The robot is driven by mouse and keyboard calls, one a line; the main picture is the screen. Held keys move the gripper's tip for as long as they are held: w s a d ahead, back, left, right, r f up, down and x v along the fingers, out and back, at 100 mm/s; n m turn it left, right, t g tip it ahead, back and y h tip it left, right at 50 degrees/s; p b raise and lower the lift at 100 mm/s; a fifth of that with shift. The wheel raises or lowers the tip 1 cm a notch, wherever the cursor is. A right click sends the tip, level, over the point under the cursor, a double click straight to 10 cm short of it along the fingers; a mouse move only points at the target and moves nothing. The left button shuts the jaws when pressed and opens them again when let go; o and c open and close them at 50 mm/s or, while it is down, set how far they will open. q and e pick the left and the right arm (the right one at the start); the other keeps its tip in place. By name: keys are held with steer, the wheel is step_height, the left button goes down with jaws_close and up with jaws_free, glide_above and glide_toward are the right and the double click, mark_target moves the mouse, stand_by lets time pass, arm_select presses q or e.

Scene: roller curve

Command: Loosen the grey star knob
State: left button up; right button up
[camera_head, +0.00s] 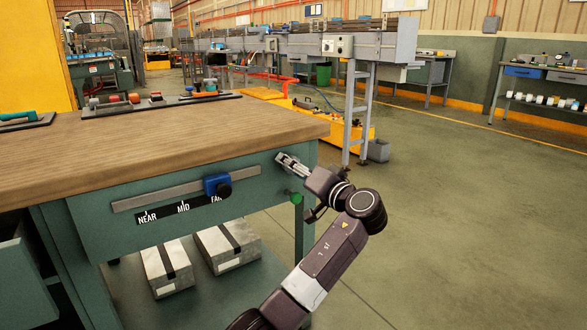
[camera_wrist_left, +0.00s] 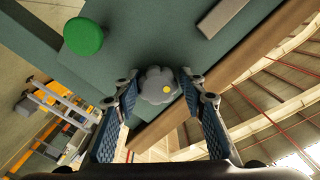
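The grey star knob (camera_wrist_left: 158,85) sits on the teal end panel of the bench (camera_wrist_left: 115,60) and has a small yellow dot on its face. In the left wrist view it lies between the fingertips of my left gripper (camera_wrist_left: 157,84). The right finger is very close to it or touching, and a narrow gap seems to show at the left finger. The gripper looks open around the knob. In the head view my left gripper (camera_head: 288,161) is at the bench's right front corner and hides the knob. My right gripper is not in view.
A green round knob (camera_head: 296,198) is just below the gripper; it also shows in the left wrist view (camera_wrist_left: 82,37). A blue slider (camera_head: 217,185) sits on a rail (camera_head: 150,199) over NEAR, MID, FAR labels. The wooden top (camera_head: 150,140) overhangs above. Floor to the right is clear.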

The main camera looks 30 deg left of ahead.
arm_select(q)
steer(key=shift+o, duration=1.3)
steer(key=shift+a+f, duration=0.1)
steer(key=shift+d, duration=0.25)
steer(key=v, duration=1.1)
steer(key=shift+s+d, duration=0.2)
steer(key=shift+d, duration=0.1)
steer(key=shift+f, duration=0.1)
